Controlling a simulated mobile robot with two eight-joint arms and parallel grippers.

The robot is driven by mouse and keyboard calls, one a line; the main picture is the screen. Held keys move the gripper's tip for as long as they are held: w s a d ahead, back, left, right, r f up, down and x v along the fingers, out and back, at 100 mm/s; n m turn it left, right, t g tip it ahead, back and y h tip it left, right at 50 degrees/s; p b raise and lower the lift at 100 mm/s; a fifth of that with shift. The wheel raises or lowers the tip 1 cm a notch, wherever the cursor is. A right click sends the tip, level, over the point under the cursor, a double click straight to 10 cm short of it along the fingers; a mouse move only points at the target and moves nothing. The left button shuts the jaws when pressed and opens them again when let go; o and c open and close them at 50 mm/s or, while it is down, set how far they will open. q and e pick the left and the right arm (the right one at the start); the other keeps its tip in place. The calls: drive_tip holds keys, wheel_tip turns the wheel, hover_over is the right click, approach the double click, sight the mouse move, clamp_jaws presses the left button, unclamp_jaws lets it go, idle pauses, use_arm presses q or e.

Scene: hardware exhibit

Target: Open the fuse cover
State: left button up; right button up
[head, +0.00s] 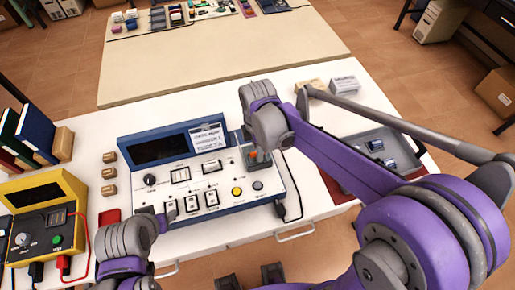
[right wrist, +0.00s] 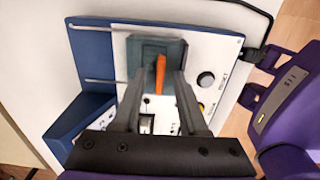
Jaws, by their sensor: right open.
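The fuse cover (right wrist: 142,55) is a grey-teal block with an upright orange tab (right wrist: 160,75), on the white face of a blue-framed control panel (head: 165,148). It looks closed. In the head view the tab shows as a small orange spot at the panel's right side, partly hidden by my right gripper (head: 257,155). In the right wrist view the fingers of my right gripper (right wrist: 156,82) are open, one on each side of the tab; contact cannot be told. My left arm is low at the panel's front left; its finger opening is unclear.
A yellow meter (head: 45,215) with red and black leads stands left, near upright books (head: 35,130). Small wooden blocks (head: 109,174) lie left of the panel. A grey tray (head: 375,150) sits at the right. A cable runs along the panel's right side. White table behind the panel is mostly clear.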

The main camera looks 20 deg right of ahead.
clamp_jaws()
idle(1.5)
